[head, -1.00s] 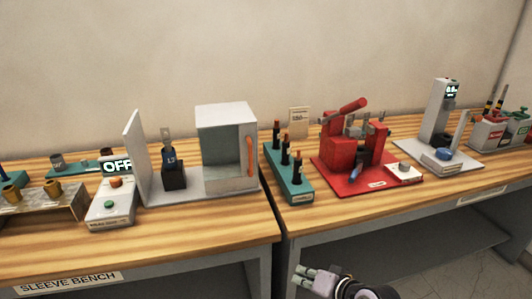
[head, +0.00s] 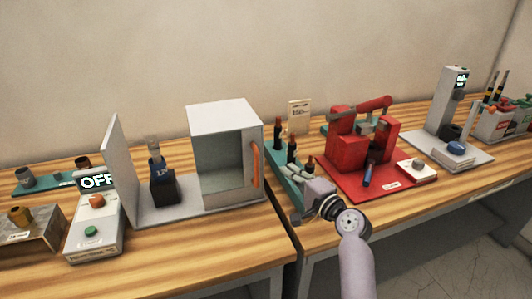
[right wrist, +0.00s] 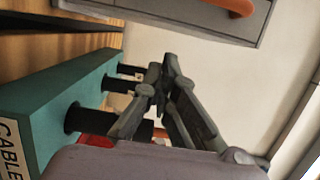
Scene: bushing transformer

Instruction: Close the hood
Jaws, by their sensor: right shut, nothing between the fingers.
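The hood (head: 224,120) is a light grey box with an open, hollow front, at the right end of its grey base plate (head: 150,213). An orange upright handle (head: 255,164) is on its right part. Left of the hood, a black block with a dark blue labelled piece (head: 158,178) stands uncovered before an upright grey plate (head: 119,160). My right gripper (head: 306,187) is shut and empty, right of the handle and apart from it, over the teal rack. The right wrist view shows its closed fingers (right wrist: 168,75) below the handle (right wrist: 228,6). My left gripper is out of view.
The teal rack (head: 286,182) with upright black posts stands right of the hood, close to my right gripper. A red press (head: 349,151) is further right. A control box (head: 96,228) reading OFF stands at left. Bare wood lies in front of the base plate.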

